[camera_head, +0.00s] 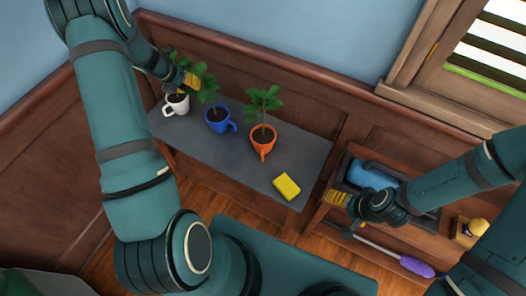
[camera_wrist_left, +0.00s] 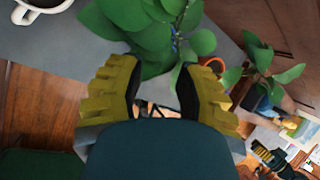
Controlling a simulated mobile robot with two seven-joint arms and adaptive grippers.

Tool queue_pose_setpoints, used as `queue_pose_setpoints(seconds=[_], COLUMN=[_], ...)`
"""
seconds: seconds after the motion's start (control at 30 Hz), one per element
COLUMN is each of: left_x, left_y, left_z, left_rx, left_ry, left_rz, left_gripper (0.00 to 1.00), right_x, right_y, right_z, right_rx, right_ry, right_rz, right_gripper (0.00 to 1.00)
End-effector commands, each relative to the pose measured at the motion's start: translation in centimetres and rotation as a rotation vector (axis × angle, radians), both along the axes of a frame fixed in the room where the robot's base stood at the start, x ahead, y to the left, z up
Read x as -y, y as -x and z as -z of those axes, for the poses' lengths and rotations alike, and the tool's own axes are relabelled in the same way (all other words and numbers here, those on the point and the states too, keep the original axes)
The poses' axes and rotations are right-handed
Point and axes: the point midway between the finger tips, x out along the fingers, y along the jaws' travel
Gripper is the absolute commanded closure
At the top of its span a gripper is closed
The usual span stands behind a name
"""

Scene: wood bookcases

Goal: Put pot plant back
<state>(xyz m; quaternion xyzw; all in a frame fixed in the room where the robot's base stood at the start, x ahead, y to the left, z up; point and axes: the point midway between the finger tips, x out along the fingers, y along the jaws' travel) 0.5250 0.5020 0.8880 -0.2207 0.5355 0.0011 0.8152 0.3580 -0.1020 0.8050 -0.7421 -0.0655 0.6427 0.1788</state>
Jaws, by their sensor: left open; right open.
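Three potted things stand in a row on the grey table (camera_head: 235,140): a white mug (camera_head: 177,104), a blue mug (camera_head: 219,121) and an orange pot (camera_head: 262,141). Leafy green plants rise from the blue mug and the orange pot. My left gripper (camera_head: 188,80) is open among the leaves above the white and blue mugs. In the left wrist view, green leaves (camera_wrist_left: 150,25) lie just beyond its open fingers (camera_wrist_left: 160,75), hiding most of the blue mug. My right gripper (camera_head: 340,199) is open and empty by the right shelf.
A yellow sponge (camera_head: 287,186) lies at the table's front right. The wooden shelf unit at right holds a dark tray with a blue item (camera_head: 371,176); a purple-headed brush (camera_head: 417,267) lies lower down. A wood-panelled wall (camera_head: 290,95) closes the back. The table between orange pot and sponge is clear.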

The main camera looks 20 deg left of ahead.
Motion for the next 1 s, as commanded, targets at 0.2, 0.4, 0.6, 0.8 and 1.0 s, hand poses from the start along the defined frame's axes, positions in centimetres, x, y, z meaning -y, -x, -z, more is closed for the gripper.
queue_pose_setpoints(seconds=[0.2,0.4,0.6,0.8,1.0], left_x=[9.8,20.7,30.9,37.7,40.0], left_y=[2.2,6.3,11.2,15.2,16.8], left_z=[5.4,9.1,9.9,9.0,8.3], left_rx=[-0.022,0.096,0.407,0.776,-0.884], left_ry=[-0.216,-0.462,-0.685,-0.884,0.911], left_rz=[0.596,1.437,2.259,2.786,-2.758], left_gripper=[0.66,0.66,0.66,0.66,0.66], right_x=[0.0,0.0,0.0,0.0,0.0], right_y=[0.0,0.0,0.0,0.0,0.0], right_z=[0.0,0.0,0.0,0.0,0.0], right_rx=[0.000,-0.001,-0.001,-0.001,-0.001], right_ry=[0.000,0.000,0.000,0.000,0.000], right_rz=[0.000,0.000,0.000,0.000,0.000], right_gripper=[0.06,0.06,0.06,0.06,0.06])
